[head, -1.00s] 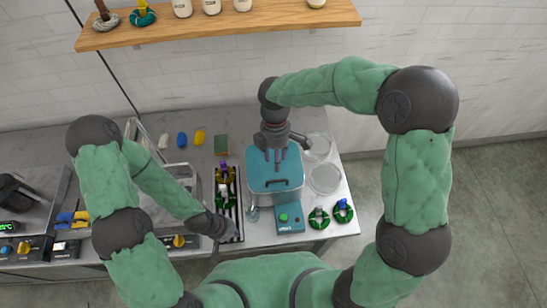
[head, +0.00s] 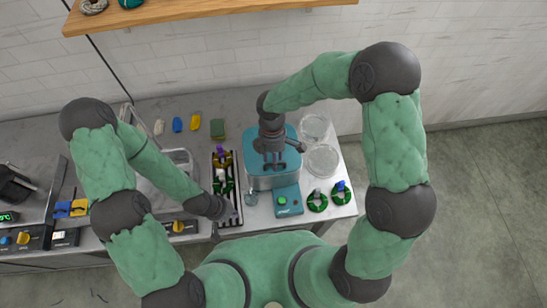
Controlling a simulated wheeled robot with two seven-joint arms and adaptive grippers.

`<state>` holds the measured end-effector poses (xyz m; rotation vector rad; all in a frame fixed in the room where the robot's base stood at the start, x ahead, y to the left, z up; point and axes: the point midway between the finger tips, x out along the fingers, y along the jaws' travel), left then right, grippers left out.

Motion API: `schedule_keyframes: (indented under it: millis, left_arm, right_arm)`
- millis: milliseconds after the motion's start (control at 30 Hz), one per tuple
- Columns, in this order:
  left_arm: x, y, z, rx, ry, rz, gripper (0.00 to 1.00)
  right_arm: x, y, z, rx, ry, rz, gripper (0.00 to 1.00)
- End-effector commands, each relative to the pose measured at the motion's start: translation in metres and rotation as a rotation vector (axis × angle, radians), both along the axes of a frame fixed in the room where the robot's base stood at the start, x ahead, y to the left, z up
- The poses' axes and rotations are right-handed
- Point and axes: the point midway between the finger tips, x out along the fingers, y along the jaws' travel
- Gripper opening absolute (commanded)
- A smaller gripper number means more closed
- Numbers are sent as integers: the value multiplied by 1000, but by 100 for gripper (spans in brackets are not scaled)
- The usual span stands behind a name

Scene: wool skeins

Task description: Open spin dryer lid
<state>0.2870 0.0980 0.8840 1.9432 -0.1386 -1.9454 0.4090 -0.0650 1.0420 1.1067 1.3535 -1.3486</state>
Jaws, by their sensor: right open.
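The spin dryer (head: 258,183) is a teal and grey box on the counter, with a green button on its front panel (head: 288,203). Its teal lid (head: 256,146) looks closed. My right gripper (head: 275,168) points down over the front part of the lid, its two fingers apart. The dark lid handle is at the fingertips and partly hidden by them; I cannot tell whether they touch it. My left gripper (head: 231,211) is low at the front of the slotted rack, left of the dryer; its fingers are too small to read.
The dark rack (head: 229,189) holds purple, white and green items. Clear round dishes (head: 322,160) stand right of the dryer, with green skeins (head: 317,201) in front of them. A metal sink (head: 180,160) lies left. A wooden shelf (head: 200,16) hangs above.

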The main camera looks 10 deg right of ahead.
Motion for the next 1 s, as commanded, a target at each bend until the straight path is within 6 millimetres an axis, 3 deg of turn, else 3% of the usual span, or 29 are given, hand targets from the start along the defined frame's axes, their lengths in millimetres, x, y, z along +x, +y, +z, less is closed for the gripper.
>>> schedule_keyframes:
  millis: [300,467,767,1000]
  left_arm:
    - [0,0,0,0,0,0,0]
    - [0,0,0,0,0,0,0]
    - [0,0,2,0,0,0,0]
    - [0,0,22,0,0,0,0]
  right_arm:
    - [-1,0,-2,0,1,0,44]
    - [-1,0,-2,0,1,0,0]
    - [0,0,0,0,7,0,0]
    - [6,0,15,0,73,-3,0]
